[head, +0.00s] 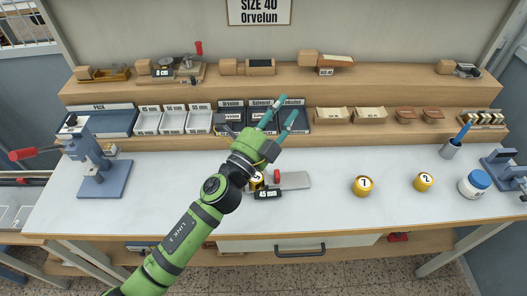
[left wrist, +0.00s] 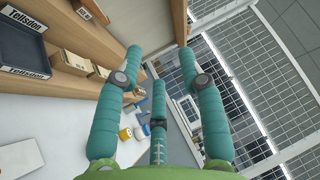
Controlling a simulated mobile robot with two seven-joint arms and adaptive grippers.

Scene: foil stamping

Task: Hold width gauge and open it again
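What looks like the width gauge (head: 296,181) lies on the white worktop, a flat grey piece with a red knob and a black "45 mm" label in front. My left arm partly covers its left side. My left gripper (head: 283,111) is above and behind it, in front of the "Orvelun" trays, with teal fingers pointing up and to the right. In the left wrist view its fingers (left wrist: 160,80) are spread, with nothing between them. The gripper does not touch the gauge. Whether the gauge is open or closed is too small to tell. My right gripper is not in view.
A blue press (head: 95,165) with a red handle stands at the left. Yellow tins "1" (head: 362,186) and "2" (head: 424,181) stand to the right; another is partly behind my arm. A sign (head: 259,11) reads "SIZE 40 Orvelun".

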